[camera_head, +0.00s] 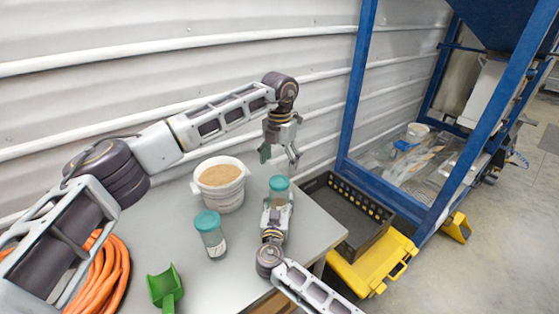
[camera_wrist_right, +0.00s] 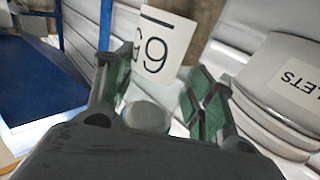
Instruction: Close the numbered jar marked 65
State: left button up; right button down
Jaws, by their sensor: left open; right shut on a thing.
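A clear jar with a teal lid (camera_head: 279,184) is gripped by my right gripper (camera_head: 278,200), upright at the table's right side. In the right wrist view its white label (camera_wrist_right: 165,42) appears upside down, with a 6 and a partly hidden digit that looks like 5. The green-padded fingers of my right gripper (camera_wrist_right: 160,100) are on either side of the jar. The lid sits on top; how tightly, I cannot tell. My left gripper (camera_head: 279,155) is open and empty, pointing down just above and behind the lid.
A second teal-lidded jar (camera_head: 211,238) stands left of my right gripper. A white bucket (camera_head: 222,196) of pellets is behind it. A green scoop (camera_head: 165,287) and an orange hose (camera_head: 107,270) are at front left. A black crate (camera_head: 350,215) and blue frame (camera_head: 353,90) lie right.

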aim_at(280, 181)
pick_arm(q)
jog(key=shift+f, duration=3.95)
jog(key=c, duration=1)
jog(key=o, duration=1.1)
jog(key=shift+o, duration=0.2)
jog(key=shift+r, duration=0.1)
notch_tip(280, 181, up, 12)
